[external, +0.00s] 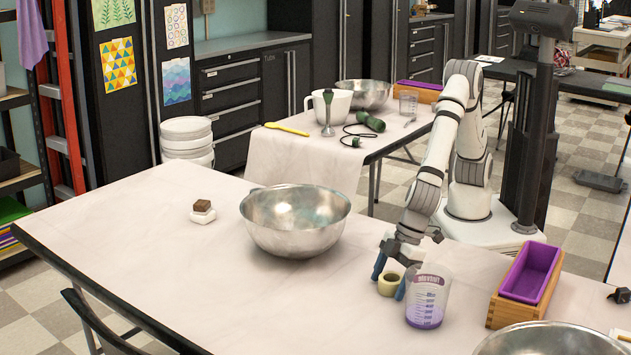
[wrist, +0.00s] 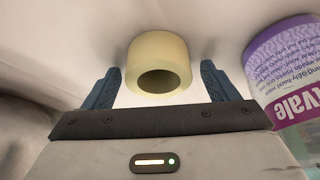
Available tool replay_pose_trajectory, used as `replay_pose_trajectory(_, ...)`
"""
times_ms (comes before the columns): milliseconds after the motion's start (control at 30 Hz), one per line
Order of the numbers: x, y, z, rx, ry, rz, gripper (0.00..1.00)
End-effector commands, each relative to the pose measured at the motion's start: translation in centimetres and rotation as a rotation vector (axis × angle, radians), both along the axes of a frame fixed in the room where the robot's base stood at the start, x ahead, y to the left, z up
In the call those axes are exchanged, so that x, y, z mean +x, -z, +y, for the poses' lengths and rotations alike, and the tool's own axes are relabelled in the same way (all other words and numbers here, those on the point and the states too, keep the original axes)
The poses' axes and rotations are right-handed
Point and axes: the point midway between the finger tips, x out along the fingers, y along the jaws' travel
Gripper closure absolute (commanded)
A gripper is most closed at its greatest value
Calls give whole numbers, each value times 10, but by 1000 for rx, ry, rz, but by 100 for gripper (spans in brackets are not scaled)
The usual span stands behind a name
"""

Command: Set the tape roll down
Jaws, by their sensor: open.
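The cream tape roll (external: 388,286) rests on the white-covered front table, between the spread fingers of my gripper (external: 389,280). In the wrist view the tape roll (wrist: 159,62) shows its round hole toward the camera. My gripper (wrist: 160,88) is open there, with one blue finger on each side of the roll and a visible gap to both. The exact contact under the roll is hard to see.
A clear beaker with purple liquid (external: 427,300) stands close to the right of my gripper; its label (wrist: 290,85) shows in the wrist view. A large steel bowl (external: 294,225) is to the left. A wooden box with a purple liner (external: 528,275) is to the right.

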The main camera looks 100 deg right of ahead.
Motion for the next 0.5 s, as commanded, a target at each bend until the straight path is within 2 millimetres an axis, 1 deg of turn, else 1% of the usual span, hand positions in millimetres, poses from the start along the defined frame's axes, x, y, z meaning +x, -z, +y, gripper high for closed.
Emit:
replay_pose_trajectory(100, 0, -1, 0, 0, 0, -1, 20)
replay_pose_trajectory(133, 0, -1, 0, 0, 0, 0, 21)
replay_pose_trajectory(500, 0, -1, 0, 0, 1, 0, 52)
